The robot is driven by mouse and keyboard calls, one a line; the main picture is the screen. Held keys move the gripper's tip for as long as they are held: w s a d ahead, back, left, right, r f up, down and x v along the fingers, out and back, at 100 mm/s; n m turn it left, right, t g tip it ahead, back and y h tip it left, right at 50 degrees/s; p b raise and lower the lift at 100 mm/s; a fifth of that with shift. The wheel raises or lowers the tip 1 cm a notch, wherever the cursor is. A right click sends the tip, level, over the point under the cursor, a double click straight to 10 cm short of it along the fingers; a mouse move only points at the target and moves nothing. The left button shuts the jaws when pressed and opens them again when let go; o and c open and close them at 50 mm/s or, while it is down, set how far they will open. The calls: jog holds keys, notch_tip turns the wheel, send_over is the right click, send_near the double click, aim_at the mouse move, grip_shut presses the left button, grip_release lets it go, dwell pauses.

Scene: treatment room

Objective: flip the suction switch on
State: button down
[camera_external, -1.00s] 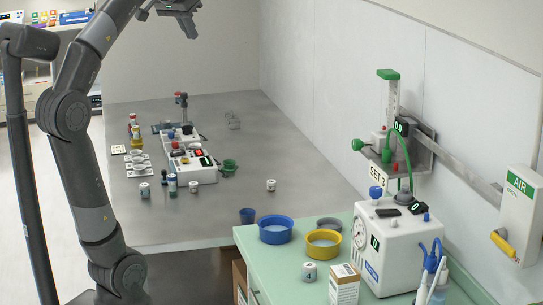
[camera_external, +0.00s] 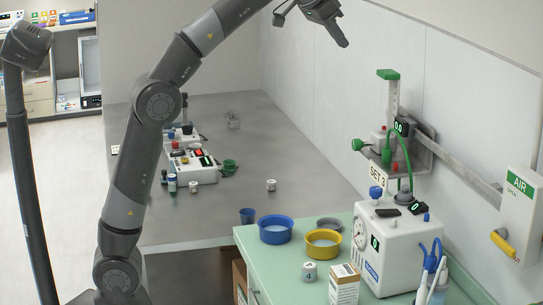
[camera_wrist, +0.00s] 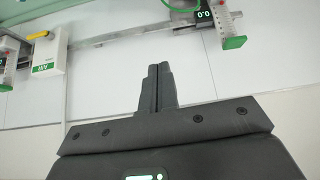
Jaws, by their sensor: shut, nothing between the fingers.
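A white suction unit (camera_external: 398,255) stands on the green-topped cabinet at the lower right. It has a round gauge, a blue knob (camera_external: 376,192), a small display reading 0 and a dark switch-like piece (camera_external: 387,212) on top. I cannot tell the position of that switch. My gripper (camera_external: 343,42) is high in front of the back wall, up and to the left of the unit and well apart from it. In the wrist view the two fingers (camera_wrist: 159,68) are shut together and empty. The suction unit is not clearly seen there.
A wall rail carries a flowmeter (camera_external: 391,108) with a green cap and an AIR box (camera_external: 518,215) with a yellow lever. Blue (camera_external: 275,230) and yellow (camera_external: 323,243) bowls and a small box (camera_external: 344,285) stand beside the unit. Bottles stand at its front right.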

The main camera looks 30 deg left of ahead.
jog(key=s+d+f+m, duration=0.1)
jog(key=s+d, duration=0.1)
jog(key=d, duration=0.5)
notch_tip(320, 180, down, 26)
send_over(385, 211)
jog(key=s+a, duration=0.1)
jog(key=s, duration=0.1)
jog(key=f, duration=0.8)
jog(key=shift+w+a, duration=0.15)
jog(key=shift+w, duration=0.1)
notch_tip(385, 211, down, 2)
jog(key=shift+s+f, duration=0.1)
jog(key=shift+f, duration=0.1)
jog(key=shift+a+f, duration=0.15)
jog(key=shift+f, duration=0.6)
jog(key=shift+f+h, duration=0.1)
jog(key=shift+h, duration=0.2)
